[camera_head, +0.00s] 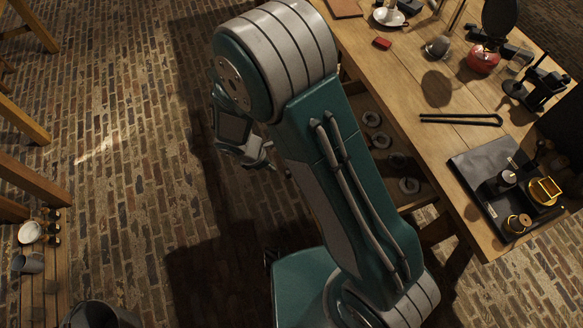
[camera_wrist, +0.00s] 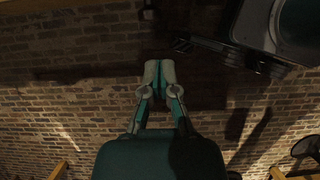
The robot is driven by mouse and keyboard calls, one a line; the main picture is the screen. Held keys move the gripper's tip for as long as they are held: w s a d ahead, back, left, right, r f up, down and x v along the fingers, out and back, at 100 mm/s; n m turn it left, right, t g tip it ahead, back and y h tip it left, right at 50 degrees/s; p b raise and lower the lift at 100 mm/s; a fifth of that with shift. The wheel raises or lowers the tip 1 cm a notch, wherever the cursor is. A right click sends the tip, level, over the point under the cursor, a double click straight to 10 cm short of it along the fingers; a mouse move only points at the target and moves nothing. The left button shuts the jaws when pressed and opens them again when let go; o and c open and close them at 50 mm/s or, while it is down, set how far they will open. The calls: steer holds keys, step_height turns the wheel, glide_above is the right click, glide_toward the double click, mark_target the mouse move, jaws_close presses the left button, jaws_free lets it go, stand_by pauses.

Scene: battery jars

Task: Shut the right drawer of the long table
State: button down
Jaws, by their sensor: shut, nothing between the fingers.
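The long table (camera_head: 440,165) runs along the right of the head view. A drawer (camera_head: 425,187) stands open below its near long edge, with several ring-shaped things (camera_head: 372,118) inside. My arm crosses in front and hides its front and handle, so how far it is out cannot be told. My gripper (camera_head: 268,163) hangs left of the arm over the brick floor, apart from the drawer. In the wrist view its fingertips (camera_wrist: 159,70) are together and hold nothing. I cannot make out the drawer in the wrist view.
The table top holds a dark tray with small brass pieces (camera_head: 505,180), black tongs (camera_head: 460,119) and a red vessel (camera_head: 483,60). Wooden furniture with small vessels (camera_head: 30,232) stands at the left. A bucket (camera_head: 95,314) is at the bottom left. The brick floor between is clear.

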steer(key=d+f, duration=0.1)
steer(key=f, duration=0.1)
steer(key=w+d+f, duration=0.1)
steer(key=d+f, duration=0.3)
steer(key=shift+w+d+f, duration=0.15)
steer(key=shift+w+d, duration=0.05)
steer(key=shift+w, duration=0.1)
steer(key=shift+w+d, duration=0.1)
steer(key=shift+d, duration=0.25)
